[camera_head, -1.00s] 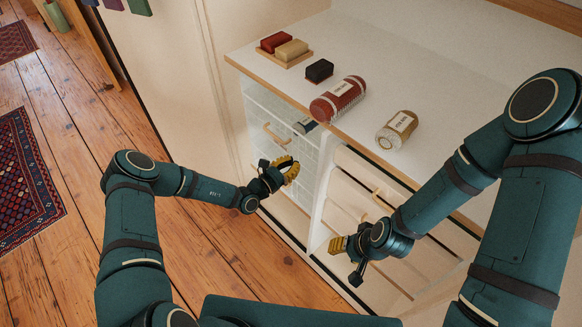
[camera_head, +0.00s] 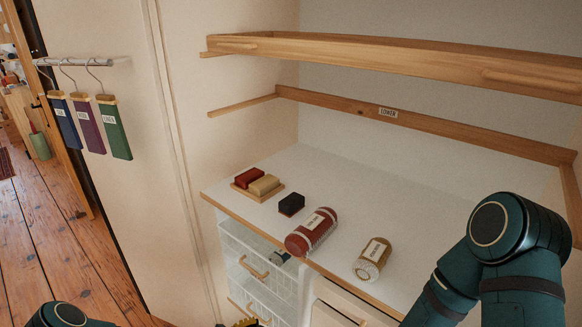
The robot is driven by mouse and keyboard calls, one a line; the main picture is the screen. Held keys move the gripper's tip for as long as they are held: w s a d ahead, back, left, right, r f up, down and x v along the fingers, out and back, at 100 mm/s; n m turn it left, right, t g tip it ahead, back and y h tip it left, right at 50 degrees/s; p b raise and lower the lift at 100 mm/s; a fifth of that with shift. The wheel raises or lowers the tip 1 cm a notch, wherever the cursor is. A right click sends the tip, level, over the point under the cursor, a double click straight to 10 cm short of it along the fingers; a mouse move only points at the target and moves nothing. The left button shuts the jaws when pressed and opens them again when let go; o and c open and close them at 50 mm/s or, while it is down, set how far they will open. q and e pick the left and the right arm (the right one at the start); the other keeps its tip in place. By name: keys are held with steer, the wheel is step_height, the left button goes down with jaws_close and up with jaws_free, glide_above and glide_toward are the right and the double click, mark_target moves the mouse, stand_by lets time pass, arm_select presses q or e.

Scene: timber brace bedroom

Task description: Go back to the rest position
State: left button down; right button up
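My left arm shows only as a teal joint (camera_head: 62,315) at the bottom left edge. A small yellow piece of my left gripper (camera_head: 246,322) shows at the bottom edge, too little to tell its state. My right arm (camera_head: 500,240) stands at the right, in front of the white counter; its gripper is out of the picture.
The white counter (camera_head: 400,210) holds a tray with red and cream blocks (camera_head: 257,183), a black block (camera_head: 291,204), a red jar (camera_head: 311,231) and a pale jar (camera_head: 373,259). Wire drawers (camera_head: 262,272) sit below. Wooden rails (camera_head: 400,60) cross above. Coloured tags hang at left (camera_head: 90,128).

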arm_select(q)
steer(key=s+d+f+m+g+y, duration=0.1)
steer(key=s+d+m+g+y, duration=0.15)
steer(key=s+m+g, duration=0.55)
steer(key=s+d+f+m+g+y, duration=0.1)
steer(key=s+d+m+g, duration=0.2)
steer(key=s+m+g, duration=0.55)
steer(key=a+r+m+t+y, duration=0.4)
steer(key=m+t+y, duration=0.1)
steer(key=m, duration=0.3)
steer(key=shift+s+a+r+t, duration=0.35)
steer(key=shift+s+t, duration=0.1)
steer(key=shift+t, duration=0.3)
steer(key=shift+y, duration=0.25)
